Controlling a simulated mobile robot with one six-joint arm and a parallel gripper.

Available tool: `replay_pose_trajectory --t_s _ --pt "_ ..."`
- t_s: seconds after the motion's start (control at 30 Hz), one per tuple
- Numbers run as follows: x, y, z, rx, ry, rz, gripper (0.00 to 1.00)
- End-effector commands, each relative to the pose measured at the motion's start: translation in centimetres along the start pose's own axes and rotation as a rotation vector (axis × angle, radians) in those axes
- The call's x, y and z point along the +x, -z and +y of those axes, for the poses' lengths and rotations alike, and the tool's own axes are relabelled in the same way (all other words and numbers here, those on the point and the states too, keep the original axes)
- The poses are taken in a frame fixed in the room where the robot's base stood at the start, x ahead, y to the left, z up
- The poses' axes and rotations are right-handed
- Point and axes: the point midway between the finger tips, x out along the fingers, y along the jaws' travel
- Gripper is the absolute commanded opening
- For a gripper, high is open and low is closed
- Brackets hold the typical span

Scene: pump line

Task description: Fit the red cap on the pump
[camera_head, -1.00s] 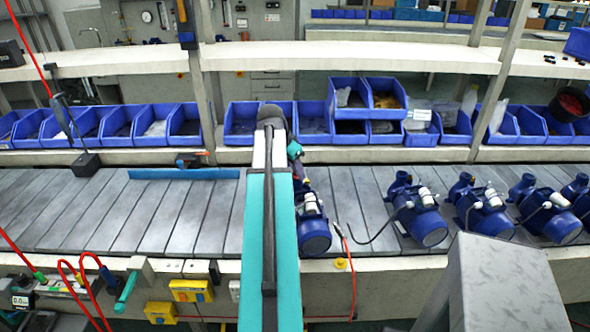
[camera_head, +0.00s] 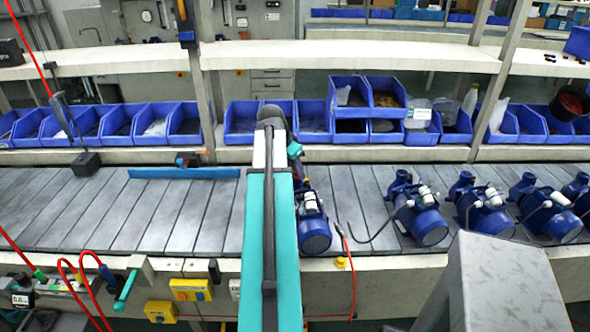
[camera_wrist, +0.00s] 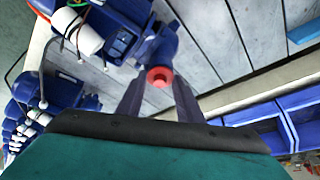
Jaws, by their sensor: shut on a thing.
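The red cap (camera_wrist: 159,76) shows in the wrist view as a small red ring between my fingertips, right at the end of a blue pump's neck. My gripper (camera_wrist: 157,88) is shut on it. I cannot tell whether the cap is seated on the neck or just in front of it. That pump (camera_wrist: 120,35) has a blue body and white fittings. In the head view the pump (camera_head: 315,232) stands on the conveyor just right of my arm, which hides part of it. The cap and fingertips are hidden there.
More blue pumps (camera_head: 430,226) stand along the slatted conveyor (camera_head: 120,215) to the right. Blue bins (camera_head: 310,125) line the shelf behind. A black cable lies between the first two pumps. The conveyor left of my arm is mostly clear.

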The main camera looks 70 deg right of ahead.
Motion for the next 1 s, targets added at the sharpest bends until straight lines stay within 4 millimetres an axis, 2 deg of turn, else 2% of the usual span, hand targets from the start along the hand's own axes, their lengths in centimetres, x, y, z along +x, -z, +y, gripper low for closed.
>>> replay_pose_trajectory --t_s 0.43,0.47,0.6,1.0 --pt "0.44 -0.19 0.02 0.000 0.000 0.000 0.13" --pt "0.44 -0.19 0.02 0.000 0.000 0.000 0.35" --pt "0.41 -0.17 0.02 0.000 0.000 0.000 0.55" --pt "0.06 -0.15 0.01 0.000 0.000 0.000 0.55"
